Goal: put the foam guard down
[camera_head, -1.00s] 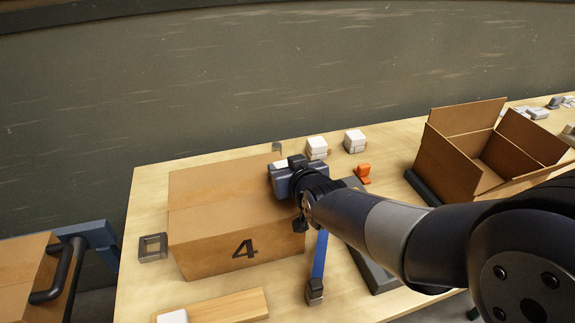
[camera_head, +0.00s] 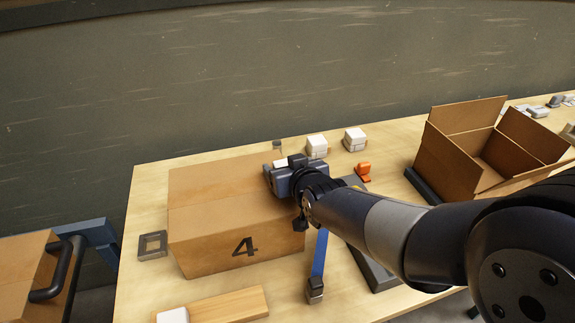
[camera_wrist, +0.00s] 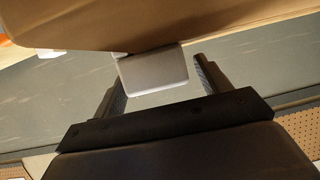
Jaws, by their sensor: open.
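The foam guard seems to be the pale grey block (camera_wrist: 155,68) in the wrist view. It sits against the edge of the closed carton marked 4 (camera_head: 220,225), which also shows in the wrist view (camera_wrist: 150,22). My gripper (camera_wrist: 160,82) is open, with one finger on each side of the block and visible gaps to both. In the head view my gripper (camera_head: 272,177) is at the carton's far right top edge. A small white patch (camera_head: 281,163) shows beside it, perhaps the same guard; the gripper hides most of that corner.
White blocks (camera_head: 317,146) and an orange piece (camera_head: 364,169) stand behind and right of my gripper. An open carton (camera_head: 452,163) is at right. A blue strap (camera_head: 319,256), a square metal frame (camera_head: 153,245) and a wooden board (camera_head: 225,306) lie around the carton.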

